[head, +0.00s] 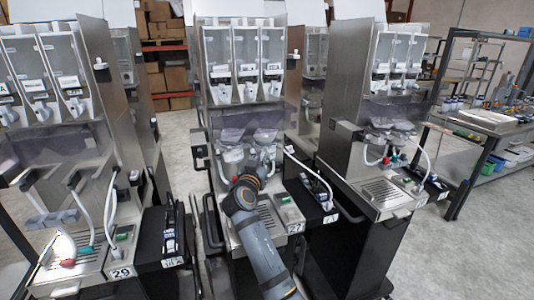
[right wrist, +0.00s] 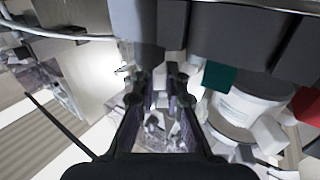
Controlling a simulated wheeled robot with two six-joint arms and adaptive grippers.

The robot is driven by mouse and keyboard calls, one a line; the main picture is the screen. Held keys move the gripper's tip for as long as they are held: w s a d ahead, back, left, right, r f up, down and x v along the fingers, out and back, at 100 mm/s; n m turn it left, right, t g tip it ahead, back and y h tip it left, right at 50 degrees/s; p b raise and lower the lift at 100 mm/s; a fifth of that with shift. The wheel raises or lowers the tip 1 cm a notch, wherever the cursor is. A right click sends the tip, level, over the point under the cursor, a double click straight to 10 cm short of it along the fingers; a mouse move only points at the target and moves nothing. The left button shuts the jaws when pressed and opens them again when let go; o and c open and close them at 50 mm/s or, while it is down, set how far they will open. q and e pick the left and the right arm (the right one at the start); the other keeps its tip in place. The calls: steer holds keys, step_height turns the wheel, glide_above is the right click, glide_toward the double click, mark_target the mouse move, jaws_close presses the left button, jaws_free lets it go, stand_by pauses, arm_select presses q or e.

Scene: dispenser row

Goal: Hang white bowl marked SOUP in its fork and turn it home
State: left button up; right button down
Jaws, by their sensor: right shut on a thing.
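My right gripper (head: 258,168) reaches into the middle dispenser, below its canisters, and its fingers are largely hidden by my own wrist. In the right wrist view the fingers (right wrist: 161,82) are shut on a small pale part that seems to belong to the white bowl; the rest of it is hard to make out. No SOUP mark is readable. A white round vessel (right wrist: 243,106) with a teal block (right wrist: 218,76) above it stands just right of the fingers, apart from them. The fork is not clearly visible. My left gripper is not in view.
The middle dispenser (head: 236,30) has a drip grille (head: 268,215) and a label 27 at its front. Similar dispensers stand to the left (head: 60,48) and right (head: 350,70). A white hose (head: 305,168) curves beside the work area. A bench (head: 490,120) stands far right.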

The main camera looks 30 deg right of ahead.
steer(key=shift+r, duration=0.1)
steer(key=c, duration=1.6)
jaws_free()
steer(key=shift+w, duration=0.15)
steer(key=shift+o, duration=1.3)
steer(key=shift+w, duration=0.1)
steer(key=shift+o, duration=0.2)
steer(key=shift+w+f, duration=0.1)
steer(key=shift+f, duration=0.2)
steer(key=shift+f, duration=0.1)
